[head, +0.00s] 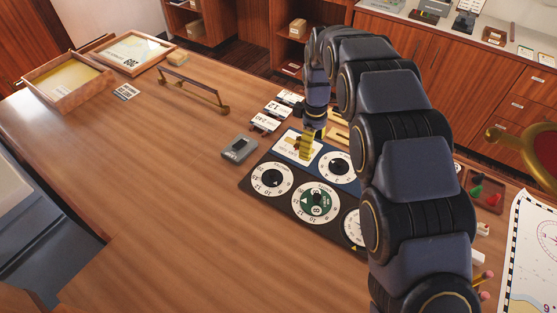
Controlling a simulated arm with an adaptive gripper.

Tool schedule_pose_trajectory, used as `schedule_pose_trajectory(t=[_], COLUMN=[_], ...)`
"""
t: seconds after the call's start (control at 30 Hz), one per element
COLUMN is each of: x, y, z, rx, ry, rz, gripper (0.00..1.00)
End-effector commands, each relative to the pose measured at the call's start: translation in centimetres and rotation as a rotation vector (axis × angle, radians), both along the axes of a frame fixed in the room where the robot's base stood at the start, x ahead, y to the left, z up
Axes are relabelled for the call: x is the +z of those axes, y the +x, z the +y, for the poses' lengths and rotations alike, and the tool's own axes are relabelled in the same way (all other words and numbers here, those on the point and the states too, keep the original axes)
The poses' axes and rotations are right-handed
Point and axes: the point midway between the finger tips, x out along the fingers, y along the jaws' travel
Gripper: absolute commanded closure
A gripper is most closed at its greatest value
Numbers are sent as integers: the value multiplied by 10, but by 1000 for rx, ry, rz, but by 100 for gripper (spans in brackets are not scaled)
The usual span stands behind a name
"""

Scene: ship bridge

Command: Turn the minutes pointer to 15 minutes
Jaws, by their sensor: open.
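A dark dial board (285,207) lies on the wooden desk, with several round white dials. The left dial (271,179) has a black centre. The middle dial (317,202) has a green centre with a white triangle mark. An upper right dial (340,165) shows beside my arm, and a lower right dial (352,228) is partly hidden by it. The lettering is too small to tell which dial carries the minutes pointer. My gripper (306,151) is open, with yellowish fingers, over the board's back edge near a white card. I cannot tell if it touches anything.
A grey device (239,148) lies left of the board. Number cards (273,116) stand behind it. A brass-ended rail (193,90), a framed sign (132,52) and a wooden tray (66,81) are farther left. A chart (535,250) lies at right. The desk's front left is clear.

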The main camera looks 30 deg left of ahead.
Motion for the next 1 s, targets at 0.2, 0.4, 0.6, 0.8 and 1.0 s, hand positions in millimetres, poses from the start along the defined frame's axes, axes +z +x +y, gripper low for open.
schedule_pose_trajectory(t=[0.2, 0.4, 0.6, 0.8, 1.0], x=[-59, -79, -93, -124, -151], y=[-12, -19, -19, -21, -19], z=[76, 99, 100, 99, 100], rx=[291, 389, 392, 391, 390], ry=[26, 38, 40, 36, 39], rz=[0, -1, -2, 4, -1], gripper=[46, 46, 46, 46, 46])
